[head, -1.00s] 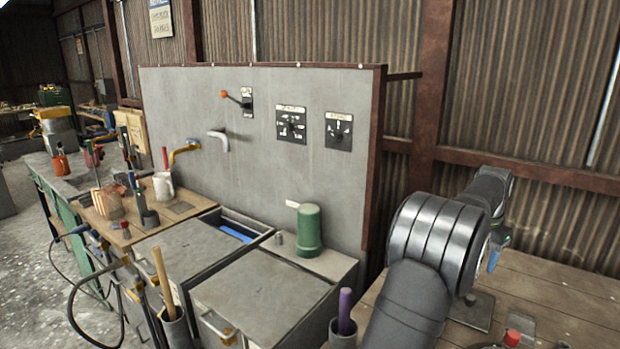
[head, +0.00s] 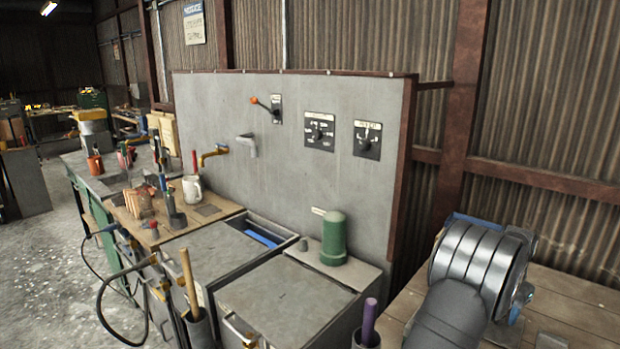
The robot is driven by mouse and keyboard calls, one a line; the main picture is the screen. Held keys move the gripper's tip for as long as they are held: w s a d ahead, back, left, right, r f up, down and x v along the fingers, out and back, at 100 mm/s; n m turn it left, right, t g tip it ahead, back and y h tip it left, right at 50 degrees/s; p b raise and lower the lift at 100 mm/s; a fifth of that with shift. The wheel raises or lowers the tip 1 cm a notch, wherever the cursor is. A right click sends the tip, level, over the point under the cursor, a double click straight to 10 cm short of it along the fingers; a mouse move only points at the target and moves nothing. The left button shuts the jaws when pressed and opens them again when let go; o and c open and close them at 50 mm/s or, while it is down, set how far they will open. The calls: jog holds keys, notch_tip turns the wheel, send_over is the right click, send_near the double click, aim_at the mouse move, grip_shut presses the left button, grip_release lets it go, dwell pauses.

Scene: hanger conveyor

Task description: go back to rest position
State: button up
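My arm (head: 468,268) rises at the lower right of the head view, in front of a wooden bench. Its thick ribbed joint faces the camera and hides what lies behind it. Small blue parts show at the joint's upper edge and lower right side. The fingers of my gripper cannot be made out, so neither its opening nor anything held shows.
A grey panel (head: 225,130) with a lever (head: 265,107) and dials stands behind metal-lidded tanks (head: 287,300). A green canister (head: 334,238) and a purple handle (head: 369,320) are left of my arm. The wooden bench (head: 590,308) shows on the right.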

jog(key=shift+f, duration=0.15)
notch_tip(320, 180, up, 17)
jog(key=a, duration=0.2)
jog(key=f, duration=0.5)
jog(key=d+f, duration=0.1)
jog(key=f, duration=0.5)
jog(key=d+f, duration=0.1)
jog(key=f, duration=0.5)
jog(key=shift+f, duration=0.25)
notch_tip(320, 180, up, 6)
jog(key=shift+s+d+r, duration=0.1)
jog(key=shift+r, duration=0.15)
jog(key=s+a+r, duration=0.4)
jog(key=s+a, duration=0.1)
jog(key=a, duration=0.2)
jog(key=s+a+r, duration=0.5)
jog(key=s+a, duration=0.1)
jog(key=a, duration=0.2)
jog(key=shift+a+r, duration=0.25)
jog(key=shift+r, duration=0.05)
